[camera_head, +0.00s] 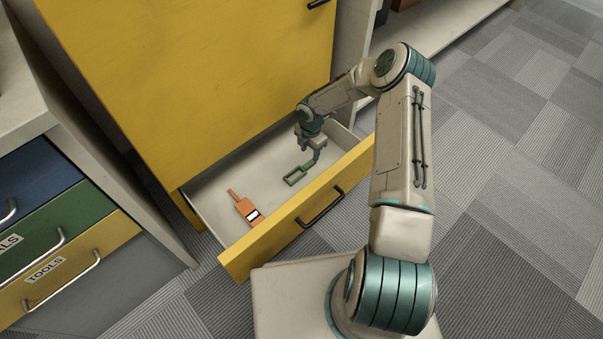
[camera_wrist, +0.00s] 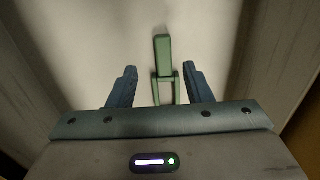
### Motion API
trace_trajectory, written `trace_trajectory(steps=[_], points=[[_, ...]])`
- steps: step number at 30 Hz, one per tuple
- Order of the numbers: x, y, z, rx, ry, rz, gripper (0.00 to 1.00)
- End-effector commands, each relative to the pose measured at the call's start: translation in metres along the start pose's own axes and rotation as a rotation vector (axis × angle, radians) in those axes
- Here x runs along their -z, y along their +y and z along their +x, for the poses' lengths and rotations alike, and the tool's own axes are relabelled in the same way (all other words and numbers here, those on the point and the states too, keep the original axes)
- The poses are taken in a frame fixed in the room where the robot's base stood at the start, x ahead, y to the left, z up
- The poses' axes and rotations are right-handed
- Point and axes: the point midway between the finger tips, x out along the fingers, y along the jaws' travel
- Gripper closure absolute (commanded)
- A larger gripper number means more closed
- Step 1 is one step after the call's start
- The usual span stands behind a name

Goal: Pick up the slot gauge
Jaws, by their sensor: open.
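The slot gauge appears to be the green piece (camera_head: 294,179), a flat open frame with a narrower bar at one end. It lies on the floor of the open drawer. In the wrist view, my gripper's two blue fingers (camera_wrist: 160,72) are apart, one on each side of the green gauge (camera_wrist: 163,52). A gap shows between each finger and the gauge. The gauge's near end is hidden behind the gripper body.
The yellow drawer (camera_head: 285,222) is pulled out, its front wall and handle facing me. An orange tool (camera_head: 246,208) with a small display lies left of the gauge. The yellow cabinet face (camera_head: 215,70) rises behind. A cabinet with coloured drawers (camera_head: 75,245) stands at left.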

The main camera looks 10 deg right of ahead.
Motion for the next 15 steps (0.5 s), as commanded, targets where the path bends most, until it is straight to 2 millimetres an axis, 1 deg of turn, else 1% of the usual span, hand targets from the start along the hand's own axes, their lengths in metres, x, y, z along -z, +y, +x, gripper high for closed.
trace_trajectory(steps=[5, 7, 12, 15], points=[[-0.001, -0.001, 0.009, 0.0, -0.001, 0.0, 0.55], [-0.003, -0.001, 0.016, 0.0, 0.0, 0.001, 0.55], [-0.009, -0.005, 0.04, 0.0, 0.001, 0.003, 0.55], [-0.008, -0.005, 0.054, 0.001, 0.001, 0.001, 0.55]])
